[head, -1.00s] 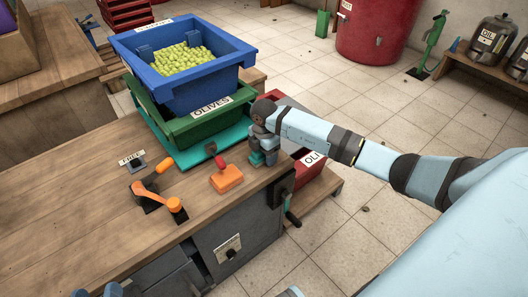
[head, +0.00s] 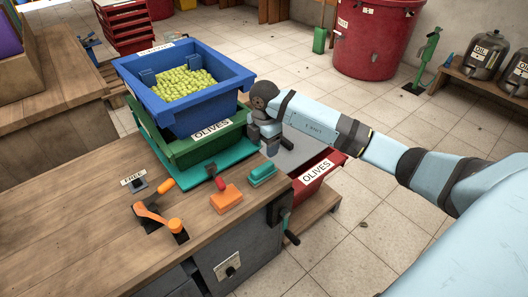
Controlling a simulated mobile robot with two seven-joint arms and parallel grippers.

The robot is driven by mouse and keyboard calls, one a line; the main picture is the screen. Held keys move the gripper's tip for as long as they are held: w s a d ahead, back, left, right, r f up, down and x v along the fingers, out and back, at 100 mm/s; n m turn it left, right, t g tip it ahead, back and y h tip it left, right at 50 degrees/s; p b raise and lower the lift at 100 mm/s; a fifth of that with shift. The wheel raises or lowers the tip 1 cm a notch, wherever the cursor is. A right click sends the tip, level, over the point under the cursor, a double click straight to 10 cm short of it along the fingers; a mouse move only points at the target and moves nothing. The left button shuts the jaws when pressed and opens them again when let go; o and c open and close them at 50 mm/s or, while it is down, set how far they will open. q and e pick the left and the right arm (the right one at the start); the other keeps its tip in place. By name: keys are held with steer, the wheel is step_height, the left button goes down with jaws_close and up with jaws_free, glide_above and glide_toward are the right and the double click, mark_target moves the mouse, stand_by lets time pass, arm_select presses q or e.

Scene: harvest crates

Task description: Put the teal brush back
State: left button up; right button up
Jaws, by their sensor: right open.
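The teal brush (head: 262,173) lies on the wooden workbench (head: 95,222), near its right edge and beside an orange block, possibly another brush (head: 226,197). My right gripper (head: 272,146) is open and empty. It is just behind and above the teal brush, apart from it, near the green crate's corner. Its fingers are small and dark in this view. My left gripper is not in view.
A blue crate of olives (head: 215,92) sits in a green crate (head: 185,152) on a teal platform. A red-tipped lever (head: 220,183) and an orange crank (head: 160,218) stand on the bench. A red olive crate (head: 318,175) is beyond the right edge.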

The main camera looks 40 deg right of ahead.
steer(key=s+a+n+y, duration=0.2)
steer(key=s+a+y, duration=0.25)
steer(key=a, duration=0.35)
steer(key=s+a+n+t+y, duration=0.1)
steer(key=s+a+n+y, duration=0.15)
steer(key=a+y, duration=0.4)
steer(key=s+a+n+y, duration=0.1)
steer(key=s+a+y, duration=0.3)
steer(key=a, duration=0.6)
steer(key=s+a+r+m+t+y, duration=0.2)
steer(key=s+r+m+t+y, duration=0.1)
steer(key=r+m+t+y, duration=0.25)
steer(key=s+d+f+m+t+h, duration=0.6)
steer(key=s+f+m+h, duration=0.4)
steer(key=m+h, duration=0.6)
arm_select(q)
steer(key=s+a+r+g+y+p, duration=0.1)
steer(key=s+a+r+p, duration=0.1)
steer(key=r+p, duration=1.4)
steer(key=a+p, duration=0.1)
steer(key=p, duration=1.4)
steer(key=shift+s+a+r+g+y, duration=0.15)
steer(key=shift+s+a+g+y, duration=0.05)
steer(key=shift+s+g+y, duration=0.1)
arm_select(e)
steer(key=s+d+r+g+h, duration=0.1)
steer(key=s+d+r, duration=0.1)
steer(key=r, duration=1.4)
steer(key=shift+s+d+r, duration=0.35)
steer(key=shift+d, duration=0.35)
